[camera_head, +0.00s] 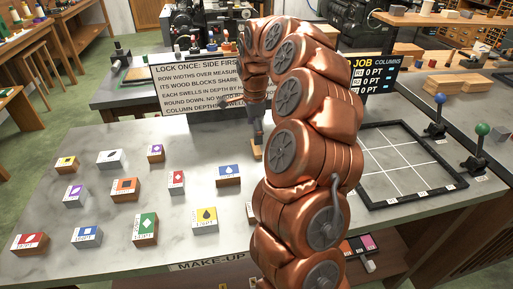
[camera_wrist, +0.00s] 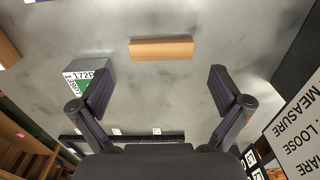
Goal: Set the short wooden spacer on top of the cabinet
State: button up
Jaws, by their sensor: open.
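A short plain wooden block (camera_wrist: 161,48), which looks like the spacer, lies flat on the grey stone-topped table in the wrist view. It is ahead of my gripper (camera_wrist: 160,92), centred between the fingers but beyond their tips and not touched. The fingers are spread and empty. In the head view the block (camera_head: 257,152) shows as a small tan strip just below my gripper (camera_head: 257,128), partly hidden by my arm. I cannot tell for sure which furniture is the cabinet; a wooden-topped unit (camera_head: 430,19) stands at the back right.
A grey block with a green label (camera_wrist: 90,72) sits left of the wooden block in the wrist view. Several labelled blocks stand on the table's left half. A sign (camera_head: 200,85) stands behind. A black frame (camera_head: 372,205) and levers (camera_head: 478,145) are at right.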

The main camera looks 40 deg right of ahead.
aim_at(255, 147)
jog(key=shift+f+p, duration=1.15)
jog(key=shift+f, duration=1.6)
jog(key=shift+c, duration=0.4)
jog(key=c, duration=0.7)
jog(key=shift+o, duration=0.2)
jog(key=shift+r, duration=0.1)
